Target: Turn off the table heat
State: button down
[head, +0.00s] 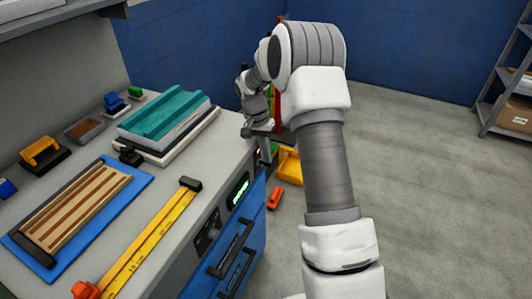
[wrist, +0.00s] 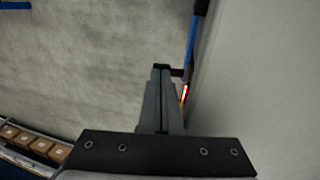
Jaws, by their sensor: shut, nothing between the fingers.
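The work table (head: 150,205) has a grey top and a front face with a green lit display (head: 238,191). A small red lit switch (wrist: 185,93) shows in the wrist view on the table's side, just right of the fingertips. In the head view a small reddish spot (head: 257,154) shows near the far end of the front face, partly hidden by my gripper. My gripper (wrist: 161,68) is shut and empty, its fingertips close beside the red switch. I cannot tell if they touch it. In the head view my gripper (head: 265,152) is low beside the table's far front corner.
On the table lie a teal block (head: 165,115), a blue board with wooden strips (head: 85,205) and a yellow bar clamp (head: 150,240). Black drawer handles (head: 232,250) stick out from the front. A yellow bin (head: 290,168) stands on the floor behind. The floor at right is clear.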

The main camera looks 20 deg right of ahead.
jog(key=shift+f, duration=0.1)
jog(key=shift+s+d+f+t+y+b, duration=0.25)
jog(key=shift+t+y+b, duration=0.1)
jog(key=shift+t+y, duration=0.1)
jog(key=shift+s+d+f+t+y+b, duration=0.2)
jog(key=shift+t+y+b, duration=0.1)
jog(key=shift+t+y, duration=0.45)
jog(key=shift+r+p, duration=0.55)
jog(key=shift+r, duration=0.25)
jog(key=shift+r, duration=0.1)
jog(key=shift+r+p, duration=0.25)
jog(key=shift+p, duration=0.1)
notch_tip(320, 180, up, 13)
jog(key=s+d+p, duration=0.2)
jog(key=p, duration=0.2)
